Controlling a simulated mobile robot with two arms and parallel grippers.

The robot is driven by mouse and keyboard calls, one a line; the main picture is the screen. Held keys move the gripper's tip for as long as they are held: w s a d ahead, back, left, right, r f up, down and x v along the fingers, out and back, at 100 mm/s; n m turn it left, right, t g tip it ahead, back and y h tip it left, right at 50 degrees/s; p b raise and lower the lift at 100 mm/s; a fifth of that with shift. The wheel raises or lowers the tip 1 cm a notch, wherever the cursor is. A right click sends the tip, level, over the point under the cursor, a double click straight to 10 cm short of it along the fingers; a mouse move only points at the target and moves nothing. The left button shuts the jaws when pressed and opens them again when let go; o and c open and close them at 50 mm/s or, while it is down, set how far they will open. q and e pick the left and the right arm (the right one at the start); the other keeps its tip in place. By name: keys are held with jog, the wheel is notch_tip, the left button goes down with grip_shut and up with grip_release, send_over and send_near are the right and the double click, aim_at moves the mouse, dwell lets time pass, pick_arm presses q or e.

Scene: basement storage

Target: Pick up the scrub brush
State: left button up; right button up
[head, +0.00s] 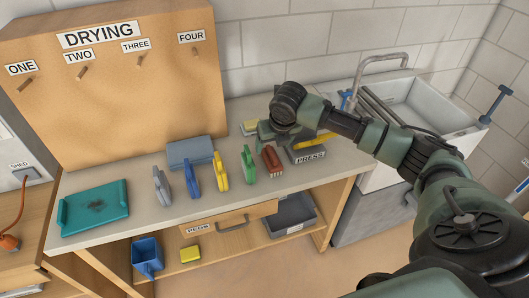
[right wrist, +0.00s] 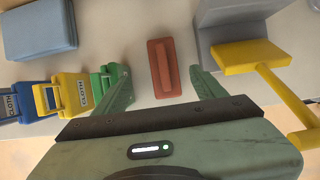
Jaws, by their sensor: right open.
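The scrub brush is likely the reddish-brown block with a raised grip (head: 272,160) on the grey countertop. It lies near the grey PRESS block. In the right wrist view the brush (right wrist: 163,68) lies between the fingertips, with a gap on each side. My right gripper (head: 267,133) is open and empty, above and behind the brush in the head view; the right wrist view shows its spread green fingers (right wrist: 161,84). My left gripper is not in view.
A green cloth clip (head: 248,166) stands close left of the brush, with yellow (head: 220,171), blue (head: 192,178) and grey (head: 161,186) ones beyond. Right of the brush are the PRESS block (head: 308,157) and a yellow-handled tool (right wrist: 255,57). A sink (head: 440,105) is farther right.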

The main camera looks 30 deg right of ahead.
aim_at(272, 152)
jog(key=p+x, duration=0.1)
jog(key=x, duration=0.3)
jog(key=shift+s+d+f+p, duration=0.1)
jog(key=shift+d+p, duration=0.15)
jog(key=shift+p, duration=0.15)
jog(key=x, duration=0.2)
jog(key=shift+f, duration=0.25)
jog(key=shift+w+f, duration=0.25)
jog(key=shift+w, duration=0.1)
jog(key=shift+d, duration=0.1)
jog(key=c, duration=1.5)
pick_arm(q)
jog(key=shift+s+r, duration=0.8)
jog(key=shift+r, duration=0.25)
